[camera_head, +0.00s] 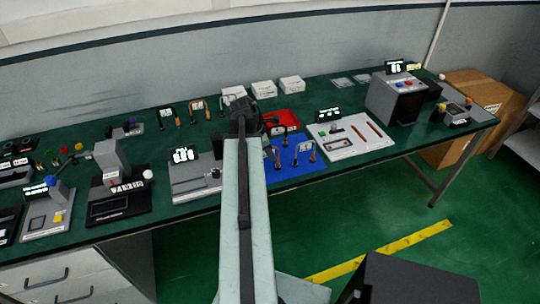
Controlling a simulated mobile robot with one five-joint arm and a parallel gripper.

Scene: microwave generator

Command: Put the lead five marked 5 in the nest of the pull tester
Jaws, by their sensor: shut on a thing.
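My gripper (243,112) is over the middle of the bench, seen from behind at the end of my arm. It is shut on a dark thing that my gripper mostly hides, apparently a lead; its mark cannot be read. Similar leads with orange ends stand on the blue mat (297,166), at the red tray (290,117) and at the back left (167,116). Their marks are too small to read. I cannot tell for sure which machine is the pull tester; a grey machine with a lit display (192,176) stands left of my arm. No nest can be made out.
A tall grey machine (112,165) on a black base stands farther left. A white panel (352,150) lies right of the blue mat. A grey box with coloured buttons (394,98) is at the right. White boxes (263,90) line the back. Bare green bench shows between them.

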